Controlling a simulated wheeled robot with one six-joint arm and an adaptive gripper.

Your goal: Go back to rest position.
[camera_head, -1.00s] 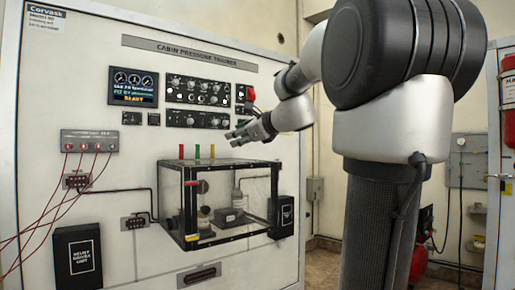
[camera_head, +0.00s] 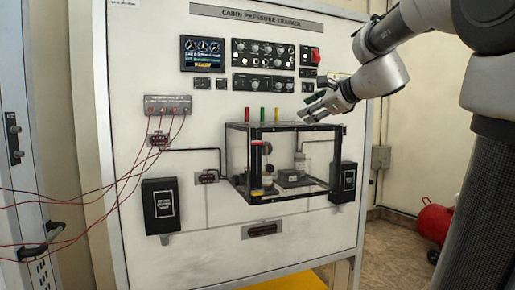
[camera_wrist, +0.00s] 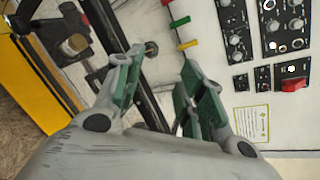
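My gripper (camera_head: 308,110) is in front of the trainer panel, near the upper right corner of the clear chamber (camera_head: 268,197). In the wrist view my gripper (camera_wrist: 158,97) shows its two green-padded fingers spread apart with nothing between them. The chamber has a black frame and holds small items that I cannot make out well. The cabin pressure trainer panel (camera_head: 150,75) stands upright behind it. Its screen (camera_head: 202,50) is lit. A red switch (camera_head: 315,54) sits at the upper right of the controls; the red switch also shows in the wrist view (camera_wrist: 293,85).
Red, green and yellow pegs (camera_head: 262,115) stand along the chamber's top. Red cables (camera_head: 95,195) hang from a grey block (camera_head: 167,104) toward the left. A black box (camera_head: 161,205) is low on the panel. A red tank (camera_head: 434,221) lies on the floor at right. A yellow surface (camera_head: 290,281) shows below.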

